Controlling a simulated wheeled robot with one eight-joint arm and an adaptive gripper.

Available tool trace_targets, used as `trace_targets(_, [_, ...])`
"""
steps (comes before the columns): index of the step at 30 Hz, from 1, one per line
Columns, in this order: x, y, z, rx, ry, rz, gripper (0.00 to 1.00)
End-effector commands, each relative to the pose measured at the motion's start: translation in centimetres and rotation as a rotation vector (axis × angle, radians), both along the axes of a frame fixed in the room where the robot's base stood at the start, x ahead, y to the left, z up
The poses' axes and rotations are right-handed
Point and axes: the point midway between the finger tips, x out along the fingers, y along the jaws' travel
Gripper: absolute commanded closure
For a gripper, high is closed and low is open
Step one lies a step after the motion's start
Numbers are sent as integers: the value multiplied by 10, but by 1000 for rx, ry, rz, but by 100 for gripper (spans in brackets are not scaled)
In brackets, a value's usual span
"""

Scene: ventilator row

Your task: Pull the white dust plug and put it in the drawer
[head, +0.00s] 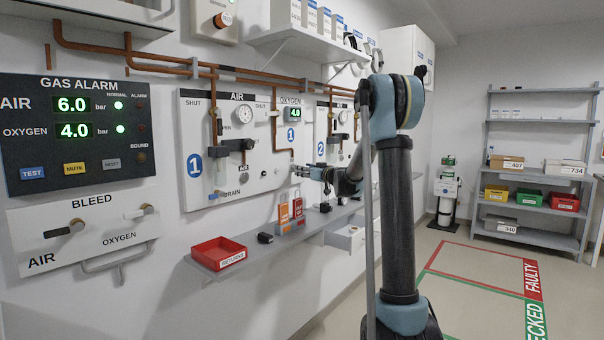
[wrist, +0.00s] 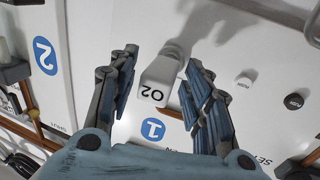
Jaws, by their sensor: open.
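In the wrist view, a white block-shaped piece marked O2 (wrist: 156,88), which looks like the dust plug, projects from the white panel. My gripper (wrist: 161,66) is open, with one finger on each side of it and gaps visible. In the head view, my gripper (head: 303,171) is at the lower right of the panel numbered 1 (head: 235,105); the plug cannot be made out there. A pale drawer (head: 345,238) sticks out under the wall shelf, to the lower right of the gripper. Its inside is mostly out of sight.
The grey wall shelf (head: 262,246) carries a red RETURNS tray (head: 218,253), a small black object (head: 265,238) and orange tags (head: 284,215). Copper pipes (head: 150,65) run above the panels. Small round pieces (wrist: 243,80) sit beside the plug in the wrist view.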

Motion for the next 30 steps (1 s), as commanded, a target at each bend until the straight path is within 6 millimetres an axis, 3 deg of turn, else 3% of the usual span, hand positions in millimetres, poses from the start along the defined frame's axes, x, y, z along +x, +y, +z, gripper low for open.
trace_targets(20, [5, 5, 0, 0, 0, 0, 55])
trace_targets(21, [5, 5, 0, 0, 0, 0, 57])
trace_targets(27, [5, 5, 0, 0, 0, 0, 100])
trace_targets(30, [5, 4, 0, 0, 0, 0, 100])
